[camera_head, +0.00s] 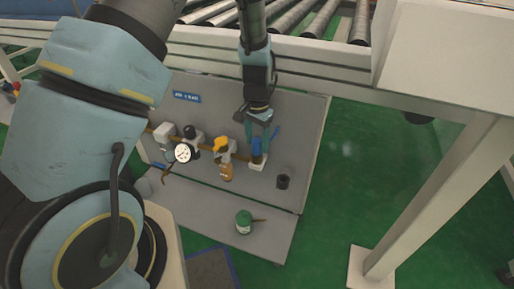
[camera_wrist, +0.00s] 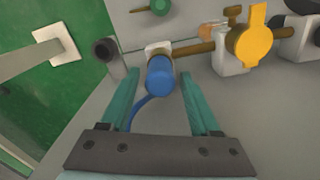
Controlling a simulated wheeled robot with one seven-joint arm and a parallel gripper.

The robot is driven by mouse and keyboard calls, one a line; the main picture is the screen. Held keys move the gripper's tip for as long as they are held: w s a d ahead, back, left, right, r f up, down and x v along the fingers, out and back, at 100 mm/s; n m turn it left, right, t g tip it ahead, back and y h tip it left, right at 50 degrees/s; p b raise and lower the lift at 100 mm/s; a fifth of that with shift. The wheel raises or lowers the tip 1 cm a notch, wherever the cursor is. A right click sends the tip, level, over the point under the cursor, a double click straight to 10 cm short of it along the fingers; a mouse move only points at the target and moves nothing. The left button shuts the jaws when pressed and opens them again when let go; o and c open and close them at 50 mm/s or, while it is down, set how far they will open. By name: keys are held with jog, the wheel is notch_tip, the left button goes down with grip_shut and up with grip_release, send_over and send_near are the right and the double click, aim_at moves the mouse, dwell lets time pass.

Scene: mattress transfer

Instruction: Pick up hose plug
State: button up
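The hose plug appears to be the blue cylinder with a curved blue tail (camera_wrist: 160,78), seated at a white block on the end of a brown pipe. It also shows in the head view (camera_head: 257,148), partly hidden by my gripper. My gripper (camera_wrist: 158,73) has its two teal fingers apart, with the blue plug between their tips. A narrow gap seems to show on each side, so the fingers do not look closed on it. In the head view my gripper (camera_head: 262,143) reaches down to the plug from above.
A yellow valve handle (camera_wrist: 252,42) and a round gauge (camera_head: 182,152) are along the same pipe. A dark cup-like fitting (camera_head: 283,182) is right of the plug. A green-topped item (camera_head: 244,222) is on the lower grey panel. A conveyor beam (camera_head: 310,55) spans above.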

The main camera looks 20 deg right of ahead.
grip_shut()
dwell(0.5)
notch_tip(320, 180, up, 10)
jog(key=shift+r+p, duration=0.1)
jog(key=shift+p, duration=0.95)
notch_tip(320, 180, up, 7)
jog(key=p, duration=0.7)
jog(key=shift+r, duration=0.2)
jog(key=shift+f, duration=0.15)
